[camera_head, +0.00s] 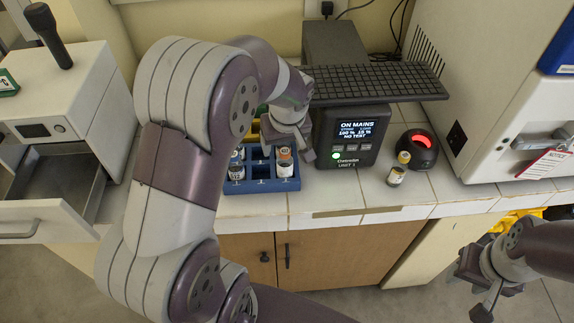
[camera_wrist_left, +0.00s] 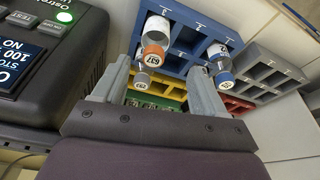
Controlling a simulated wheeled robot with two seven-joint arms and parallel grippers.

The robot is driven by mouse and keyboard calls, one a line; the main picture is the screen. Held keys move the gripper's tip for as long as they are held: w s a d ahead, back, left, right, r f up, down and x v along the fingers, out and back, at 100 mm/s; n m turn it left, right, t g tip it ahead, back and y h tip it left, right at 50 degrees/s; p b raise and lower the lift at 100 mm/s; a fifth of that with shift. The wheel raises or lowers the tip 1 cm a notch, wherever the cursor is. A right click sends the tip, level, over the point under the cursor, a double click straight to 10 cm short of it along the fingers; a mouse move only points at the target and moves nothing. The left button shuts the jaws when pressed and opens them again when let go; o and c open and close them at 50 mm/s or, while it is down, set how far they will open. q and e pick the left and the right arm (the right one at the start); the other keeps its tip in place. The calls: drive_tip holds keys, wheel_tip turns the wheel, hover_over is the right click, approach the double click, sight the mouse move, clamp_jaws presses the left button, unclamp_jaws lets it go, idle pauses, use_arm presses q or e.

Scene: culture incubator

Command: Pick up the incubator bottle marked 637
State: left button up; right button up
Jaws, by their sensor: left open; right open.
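An orange-capped bottle (camera_head: 284,162) stands in the front right part of the blue rack (camera_head: 262,187). In the left wrist view the same bottle (camera_wrist_left: 157,30) shows between the finger lines, its cap mark small and upside down, seemingly 637. My left gripper (camera_wrist_left: 158,66) is open, with a finger to either side of the bottle's line and no visible grip on it. In the head view the left gripper (camera_head: 290,142) is just above and behind the bottle, partly hidden by my arm. My right gripper (camera_head: 472,285) is open and empty at lower right, away from the counter.
A blue-capped bottle (camera_head: 236,168) stands in the same rack, to the left. Another bottle (camera_head: 398,170) stands on the counter beside the black round device (camera_head: 417,148). The UPS unit (camera_head: 348,138) is close to the right of the rack. An open drawer (camera_head: 50,190) is at left.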

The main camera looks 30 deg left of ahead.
sight(285, 158)
use_arm(q)
drive_tip(key=x, duration=0.8)
drive_tip(key=shift+w+d+p, duration=0.15)
drive_tip(key=shift+d+p, duration=0.15)
drive_tip(key=shift+p, duration=0.1)
drive_tip(key=shift+w+f, duration=0.15)
drive_tip(key=shift+f, duration=0.1)
drive_tip(key=c, duration=1.1)
